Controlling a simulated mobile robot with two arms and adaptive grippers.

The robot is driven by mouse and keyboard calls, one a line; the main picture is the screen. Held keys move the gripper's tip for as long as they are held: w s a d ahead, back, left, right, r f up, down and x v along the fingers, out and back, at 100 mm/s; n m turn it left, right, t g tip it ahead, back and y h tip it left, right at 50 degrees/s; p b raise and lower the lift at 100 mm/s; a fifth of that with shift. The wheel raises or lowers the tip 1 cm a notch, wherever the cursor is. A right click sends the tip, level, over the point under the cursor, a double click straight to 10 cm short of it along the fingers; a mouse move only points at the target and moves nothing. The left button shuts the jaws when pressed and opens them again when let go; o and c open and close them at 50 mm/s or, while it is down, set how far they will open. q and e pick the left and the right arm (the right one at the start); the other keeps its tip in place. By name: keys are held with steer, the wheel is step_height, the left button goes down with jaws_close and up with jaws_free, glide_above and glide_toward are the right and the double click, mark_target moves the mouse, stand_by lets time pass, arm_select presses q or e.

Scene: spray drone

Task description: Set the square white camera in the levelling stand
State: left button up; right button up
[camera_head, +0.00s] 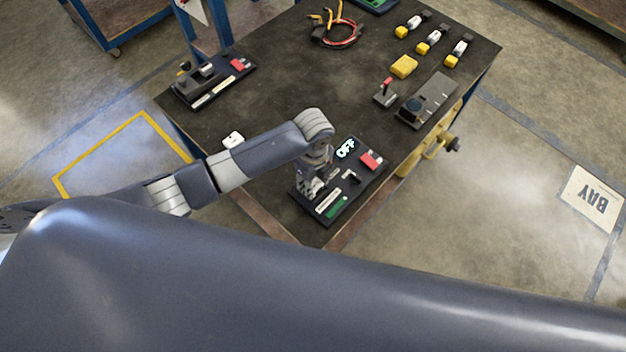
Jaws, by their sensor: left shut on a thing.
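My left gripper (312,188) points down over the left part of a dark panel (325,217) at the table's near corner. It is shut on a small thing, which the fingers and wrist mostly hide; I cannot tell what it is. The panel carries a red block (371,160), white and green labels and a lit "OFF" sign. A small white squarish piece with dark spots (233,140) lies near the table's left edge; it may be the square white camera. I cannot tell for sure which fixture is the levelling stand. My right gripper is out of view.
A similar dark panel (214,79) stands at the table's left. At the right are a grey box with a dark round part (428,100), a red-handled lever (385,93), a yellow block (404,66) and several yellow-white pieces. Cables (337,33) lie at the back. The table's middle is clear.

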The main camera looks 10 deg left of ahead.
arm_select(q)
steer(key=shift+f, duration=0.45)
steer(key=o, duration=1.1)
steer(key=shift+f, duration=0.15)
steer(key=shift+c, duration=0.2)
step_height(320, 180, up, 12)
